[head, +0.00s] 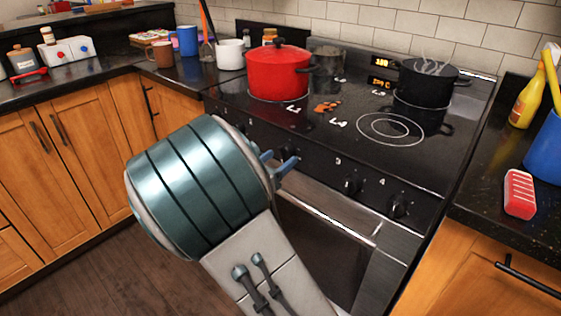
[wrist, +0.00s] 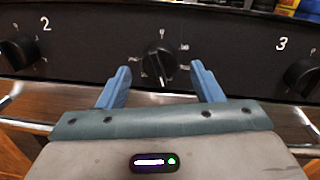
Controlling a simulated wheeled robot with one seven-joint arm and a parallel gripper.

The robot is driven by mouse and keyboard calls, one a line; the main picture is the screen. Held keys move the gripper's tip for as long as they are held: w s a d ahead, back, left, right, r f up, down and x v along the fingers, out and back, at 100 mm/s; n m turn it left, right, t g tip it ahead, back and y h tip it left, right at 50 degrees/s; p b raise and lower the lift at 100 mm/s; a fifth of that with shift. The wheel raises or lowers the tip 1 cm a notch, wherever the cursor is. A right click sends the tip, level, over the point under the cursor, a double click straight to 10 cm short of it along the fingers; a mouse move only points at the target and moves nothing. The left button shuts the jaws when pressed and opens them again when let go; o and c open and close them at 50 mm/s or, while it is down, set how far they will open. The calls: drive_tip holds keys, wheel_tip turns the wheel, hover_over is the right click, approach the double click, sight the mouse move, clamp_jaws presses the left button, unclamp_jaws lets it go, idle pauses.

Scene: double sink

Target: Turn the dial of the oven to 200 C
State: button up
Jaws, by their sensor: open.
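The oven dial (wrist: 160,60) is a black knob on the stove's front panel, between the numbers 2 and 3, with small markings around it. A white mark on it points down, slightly right. In the head view the dial (head: 289,153) is partly hidden behind my fingers. My gripper (wrist: 160,82) is open, its two blue fingers on either side of the dial; contact is not visible. In the head view my gripper (head: 277,164) is at the front panel. The oven (head: 325,240) is below. A small orange display (head: 381,82) shows digits too small to read surely.
Knobs 2 (wrist: 20,53) and 3 (wrist: 301,77) flank the dial. A red pot (head: 278,75) and a steaming black pot (head: 414,82) stand on the cooktop. The oven handle (head: 330,217) runs below the panel. A red-and-white sponge (head: 519,194) lies on the right counter.

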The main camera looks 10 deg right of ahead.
drive_tip(key=shift+w+d, duration=0.45)
drive_tip(key=shift+d, duration=0.1)
drive_tip(key=c, duration=1)
drive_tip(key=shift+m, duration=0.3)
